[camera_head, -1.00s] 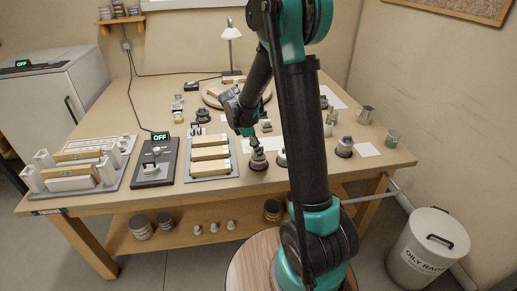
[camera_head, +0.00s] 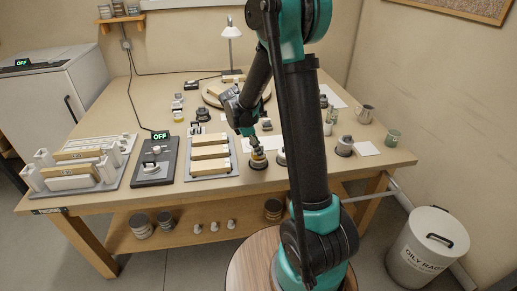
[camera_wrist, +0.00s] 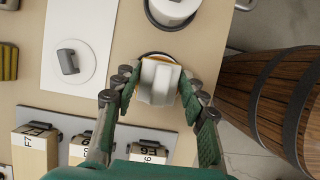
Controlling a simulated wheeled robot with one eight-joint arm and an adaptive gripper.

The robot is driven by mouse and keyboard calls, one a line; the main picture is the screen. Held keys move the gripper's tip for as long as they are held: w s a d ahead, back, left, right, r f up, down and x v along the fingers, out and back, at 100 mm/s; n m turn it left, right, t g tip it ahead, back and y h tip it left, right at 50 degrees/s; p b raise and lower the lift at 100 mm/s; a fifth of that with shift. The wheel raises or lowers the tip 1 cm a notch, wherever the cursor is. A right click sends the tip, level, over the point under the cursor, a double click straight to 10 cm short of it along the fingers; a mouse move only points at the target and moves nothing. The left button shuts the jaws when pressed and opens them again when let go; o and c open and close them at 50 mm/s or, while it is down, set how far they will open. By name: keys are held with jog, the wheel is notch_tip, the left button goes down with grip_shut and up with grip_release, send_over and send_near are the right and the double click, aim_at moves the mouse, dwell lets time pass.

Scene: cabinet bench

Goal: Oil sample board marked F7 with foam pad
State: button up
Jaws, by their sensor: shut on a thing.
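My gripper (camera_wrist: 160,90) is shut on a grey block-like pad handle (camera_wrist: 158,82), with an orange-yellow layer showing along its far edge. The held pad is over a dark-rimmed round dish (camera_head: 258,163) near the bench's front edge, with a yellow band between them; I cannot tell whether they touch. The board marked F7 (camera_wrist: 35,150) lies on a grey rack left of my gripper, the farthest of three pale wooden boards; it also shows in the head view (camera_head: 209,139). The pad's underside is hidden.
Another round dish with a grey-topped piece (camera_wrist: 175,10) stands close to the right of the gripper in the head view. A white sheet (camera_wrist: 95,25) bears a grey-handled piece.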

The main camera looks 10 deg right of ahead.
jog(key=shift+r, duration=3.5)
